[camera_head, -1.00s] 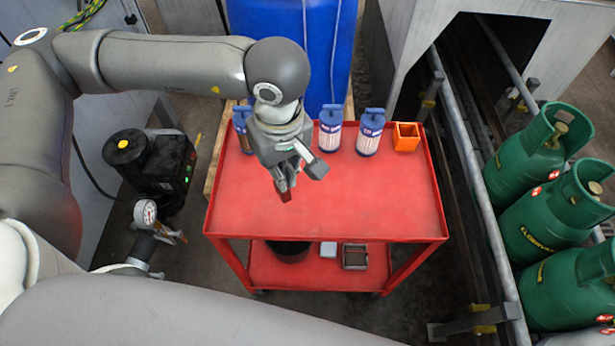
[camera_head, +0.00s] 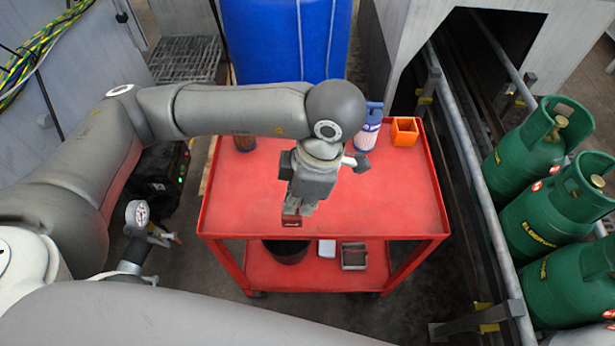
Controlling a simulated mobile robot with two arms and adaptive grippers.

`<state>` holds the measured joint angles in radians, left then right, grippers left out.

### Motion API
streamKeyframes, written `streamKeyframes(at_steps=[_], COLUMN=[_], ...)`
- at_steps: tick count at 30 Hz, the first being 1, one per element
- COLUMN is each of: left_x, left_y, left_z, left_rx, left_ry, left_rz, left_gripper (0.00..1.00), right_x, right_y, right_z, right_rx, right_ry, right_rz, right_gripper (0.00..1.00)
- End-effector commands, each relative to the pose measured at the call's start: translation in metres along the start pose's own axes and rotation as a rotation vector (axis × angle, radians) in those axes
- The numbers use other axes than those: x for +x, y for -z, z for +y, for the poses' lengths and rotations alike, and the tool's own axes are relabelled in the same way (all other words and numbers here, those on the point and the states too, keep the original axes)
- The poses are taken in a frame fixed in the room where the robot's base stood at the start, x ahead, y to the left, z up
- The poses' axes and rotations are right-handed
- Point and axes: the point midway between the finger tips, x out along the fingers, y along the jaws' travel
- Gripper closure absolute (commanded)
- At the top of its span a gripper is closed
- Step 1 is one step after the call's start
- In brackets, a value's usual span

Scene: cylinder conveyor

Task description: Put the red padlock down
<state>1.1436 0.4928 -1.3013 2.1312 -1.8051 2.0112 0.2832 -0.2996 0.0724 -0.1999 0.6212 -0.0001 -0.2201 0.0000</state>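The red padlock (camera_head: 291,220) is a small dark red block at the tip of my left gripper (camera_head: 298,209), which points down over the front middle of the red cart's top (camera_head: 385,205). The gripper appears shut on it and hides most of it. The padlock is close to the cart top near its front edge; I cannot tell whether it touches. My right gripper is not in view.
A blue-capped canister (camera_head: 368,128) and an orange open box (camera_head: 404,132) stand at the cart's back right; another canister (camera_head: 244,143) is at back left. Green gas cylinders (camera_head: 525,140) stand right, beyond a rail. The cart top's right side is clear.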

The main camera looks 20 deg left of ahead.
Motion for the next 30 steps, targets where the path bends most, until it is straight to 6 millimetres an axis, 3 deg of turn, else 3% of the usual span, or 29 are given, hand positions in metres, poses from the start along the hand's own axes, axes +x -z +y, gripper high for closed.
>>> streamKeyframes(at_steps=[9,15,25,30], left_x=[0.03,0.061,0.082,0.104], left_y=[-0.017,-0.028,-0.036,-0.041], left_z=[0.067,0.095,0.112,0.111], left_rx=[-0.002,0.0,0.001,0.003], left_ry=[0.007,0.002,0.001,0.003], left_rz=[0.001,0.002,0.001,0.0], left_gripper=[1.0,1.0,1.0,1.0], right_x=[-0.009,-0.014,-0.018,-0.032], right_y=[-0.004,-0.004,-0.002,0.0], right_z=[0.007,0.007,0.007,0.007], right_rx=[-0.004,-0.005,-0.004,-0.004], right_ry=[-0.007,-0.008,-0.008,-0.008], right_rz=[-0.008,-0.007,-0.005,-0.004], right_gripper=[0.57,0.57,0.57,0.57])
